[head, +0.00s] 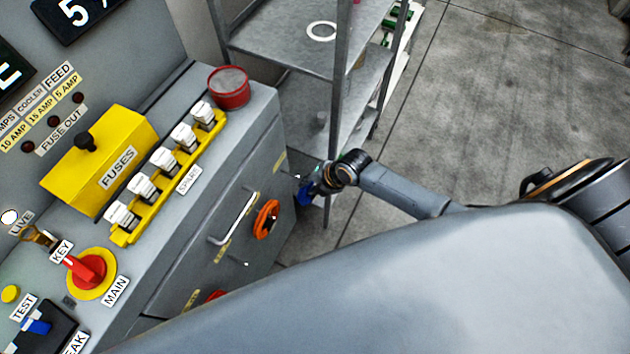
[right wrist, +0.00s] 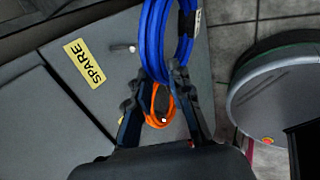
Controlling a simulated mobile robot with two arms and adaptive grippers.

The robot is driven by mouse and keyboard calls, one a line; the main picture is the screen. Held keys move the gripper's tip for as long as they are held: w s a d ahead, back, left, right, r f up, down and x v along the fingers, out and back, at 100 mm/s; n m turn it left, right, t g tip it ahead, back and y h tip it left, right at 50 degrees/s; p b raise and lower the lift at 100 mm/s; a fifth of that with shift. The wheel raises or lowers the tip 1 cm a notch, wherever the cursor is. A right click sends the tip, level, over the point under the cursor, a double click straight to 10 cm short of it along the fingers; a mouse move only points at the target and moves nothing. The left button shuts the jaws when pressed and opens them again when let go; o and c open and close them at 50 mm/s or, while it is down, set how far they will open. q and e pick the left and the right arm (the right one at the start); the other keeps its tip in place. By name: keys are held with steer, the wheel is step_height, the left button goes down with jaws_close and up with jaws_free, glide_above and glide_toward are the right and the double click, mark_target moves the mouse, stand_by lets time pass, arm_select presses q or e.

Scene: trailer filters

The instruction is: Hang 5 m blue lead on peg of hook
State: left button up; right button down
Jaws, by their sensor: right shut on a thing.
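The blue lead (right wrist: 155,40) is a coiled loop in the right wrist view, held at the fingers of my right gripper (right wrist: 158,88). In the head view, my right gripper (head: 318,186) is beside the right end of the grey cabinet's front, with a little of the blue lead (head: 305,196) showing below it. A pale peg (right wrist: 130,48) sticks out of the cabinet next to the yellow SPARE label (right wrist: 84,62). The lead is beside this peg in the picture; I cannot tell the gap in depth. My left gripper is not in view.
An orange coil (head: 267,219) hangs on the cabinet front (head: 190,275) beside a metal handle (head: 234,219). Another bare peg (head: 246,264) is below it. A metal shelf rack (head: 275,42) stands close behind my right gripper. Open floor (head: 480,100) lies to the right.

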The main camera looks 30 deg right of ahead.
steer(key=shift+w+a+b, duration=0.3)
steer(key=shift+w+a, duration=0.3)
steer(key=shift+w, duration=0.1)
steer(key=w+a+f+b, duration=0.1)
steer(key=w+a+b, duration=0.2)
steer(key=w, duration=0.1)
steer(key=shift+w+a+f+b, duration=0.25)
steer(key=shift+w+f+b, duration=0.1)
steer(key=shift+w, duration=0.05)
stand_by(0.6)
steer(key=c, duration=1.1)
jaws_free()
steer(key=shift+c, duration=0.2)
steer(key=shift+s+r, duration=0.1)
